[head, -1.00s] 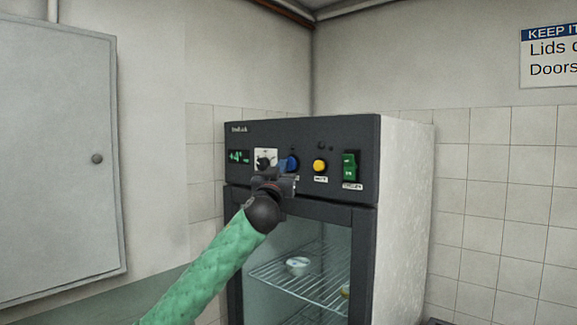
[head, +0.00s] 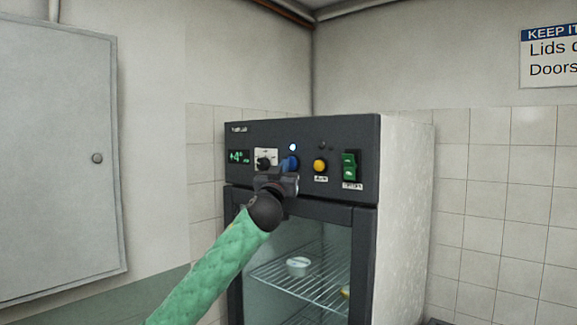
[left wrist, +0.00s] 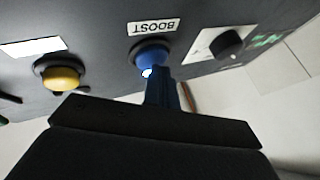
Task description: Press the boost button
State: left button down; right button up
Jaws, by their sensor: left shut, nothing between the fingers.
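The blue boost button (left wrist: 150,56) is on the dark front panel of a fridge, beside a label reading BOOST, upside down in the left wrist view. In the head view the button (head: 293,162) is partly hidden by my gripper. My left gripper (left wrist: 161,86) is shut and empty, its fingertips right at the button's edge; I cannot tell whether they touch it. In the head view the left gripper (head: 285,166) is in front of the panel. A small white lamp (head: 293,147) above the button is lit. My right gripper is not in view.
On the same panel are a black knob (head: 263,162) left of the button, a yellow button (head: 320,166) and a green switch (head: 350,167) to its right, and a green display (head: 239,157). Below is the fridge's glass door (head: 260,250). A grey wall cabinet (head: 60,150) is at left.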

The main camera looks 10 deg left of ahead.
pick_arm(q)
jog(key=shift+s+a, duration=0.45)
jog(key=shift+s, duration=0.35)
jog(key=shift+s+a+b, duration=0.15)
jog(key=shift+s+a, duration=0.25)
jog(key=shift+s, duration=0.35)
jog(key=shift+s+a+b, duration=0.1)
jog(key=shift+s+a, duration=0.35)
jog(key=shift+s, duration=0.25)
jog(key=shift+s+a+b, duration=0.15)
jog(key=shift+s+a, duration=0.25)
jog(key=shift+s, duration=0.35)
jog(key=shift+f, duration=0.1)
